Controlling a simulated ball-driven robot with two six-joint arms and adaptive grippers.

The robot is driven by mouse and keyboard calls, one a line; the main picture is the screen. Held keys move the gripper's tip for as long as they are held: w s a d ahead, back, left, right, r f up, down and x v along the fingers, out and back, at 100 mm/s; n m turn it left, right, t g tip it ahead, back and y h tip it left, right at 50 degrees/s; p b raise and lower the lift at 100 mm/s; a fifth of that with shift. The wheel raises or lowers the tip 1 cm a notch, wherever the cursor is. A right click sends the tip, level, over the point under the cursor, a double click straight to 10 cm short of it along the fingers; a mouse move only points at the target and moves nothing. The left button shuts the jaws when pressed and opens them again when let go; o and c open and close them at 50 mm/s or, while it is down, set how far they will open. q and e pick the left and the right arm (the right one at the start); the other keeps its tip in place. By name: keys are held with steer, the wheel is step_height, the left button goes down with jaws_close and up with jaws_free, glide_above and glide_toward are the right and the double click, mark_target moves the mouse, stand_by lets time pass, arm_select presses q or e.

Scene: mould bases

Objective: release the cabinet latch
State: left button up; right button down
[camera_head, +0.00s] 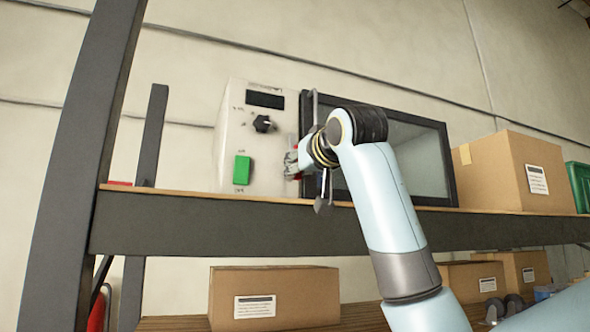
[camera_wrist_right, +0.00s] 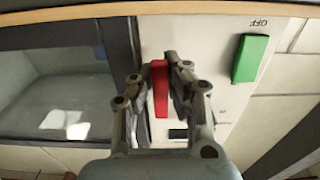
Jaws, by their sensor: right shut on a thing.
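The cabinet (camera_head: 225,135) is a white control box with a dark-framed glass door (camera_head: 425,160) on its right, standing on the upper shelf. The red latch (camera_wrist_right: 160,92) is an upright red bar on the white panel beside the door frame in the right wrist view. My right gripper (camera_wrist_right: 160,78) is shut on the red latch, with one finger on each side of it. In the head view my right gripper (camera_head: 293,160) is at the panel's right edge, and my wrist hides most of the latch there. My left gripper is not in view.
A green switch (camera_head: 242,170) and a black knob (camera_head: 263,124) are on the panel, left of my gripper. A cardboard box (camera_head: 500,170) stands right of the cabinet. The shelf edge (camera_head: 240,222) runs just below my wrist. More boxes (camera_head: 310,290) stand on the lower shelf.

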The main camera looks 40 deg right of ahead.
steer(key=c, duration=1.3)
jaws_free()
steer(key=shift+s, duration=0.1)
steer(key=v, duration=1.2)
steer(key=shift+f, duration=0.15)
